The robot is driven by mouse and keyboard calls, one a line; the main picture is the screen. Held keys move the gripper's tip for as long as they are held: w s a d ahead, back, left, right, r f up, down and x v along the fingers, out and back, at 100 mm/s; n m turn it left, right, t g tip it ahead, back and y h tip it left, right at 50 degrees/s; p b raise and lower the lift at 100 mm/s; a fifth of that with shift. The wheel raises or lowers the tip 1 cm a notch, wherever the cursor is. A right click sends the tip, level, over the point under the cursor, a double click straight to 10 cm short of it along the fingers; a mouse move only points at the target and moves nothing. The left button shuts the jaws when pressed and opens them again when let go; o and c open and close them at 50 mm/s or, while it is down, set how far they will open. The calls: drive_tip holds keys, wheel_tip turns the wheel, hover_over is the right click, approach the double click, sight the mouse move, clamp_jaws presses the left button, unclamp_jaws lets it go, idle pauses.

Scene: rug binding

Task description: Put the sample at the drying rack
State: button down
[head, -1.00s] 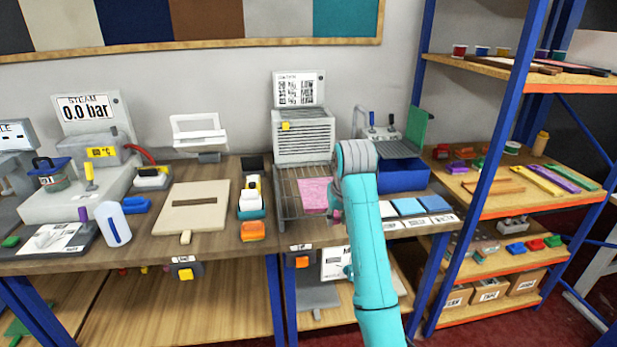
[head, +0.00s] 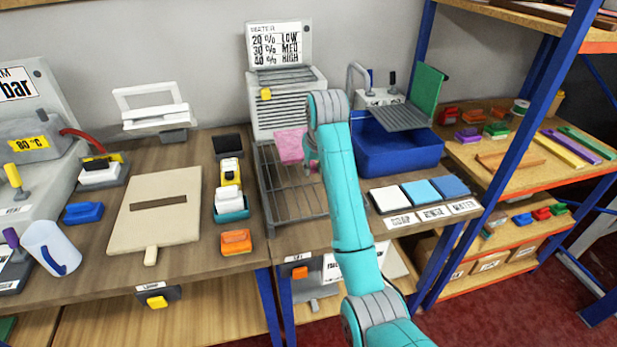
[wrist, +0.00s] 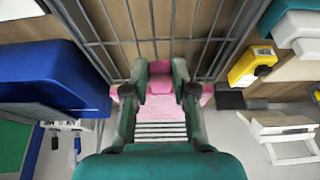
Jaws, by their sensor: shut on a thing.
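The sample is a pink cloth (head: 290,147), seen at the back of the wire drying rack (head: 292,205), in front of the heater. My gripper (head: 312,162) is at its right edge, partly hidden by my arm. In the wrist view my gripper (wrist: 160,88) is shut on the pink sample (wrist: 160,106), which shows between and beyond the fingers. The rack's bars (wrist: 150,45) also show there. The sample appears held above the rack's back end; whether it touches the bars I cannot tell.
The heater (head: 288,108) stands behind the rack. A blue basin (head: 398,155) is close on the right, with white and blue pads (head: 421,193) before it. A yellow and white tool (head: 230,185) and an orange block (head: 236,241) lie left. The rack's front is bare.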

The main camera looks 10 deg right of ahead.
sight(312, 193)
wheel_tip(312, 193, down, 7)
drive_tip(key=shift+f, duration=0.15)
drive_tip(key=c, duration=0.9)
unclamp_jaws()
drive_tip(key=shift+c, duration=0.2)
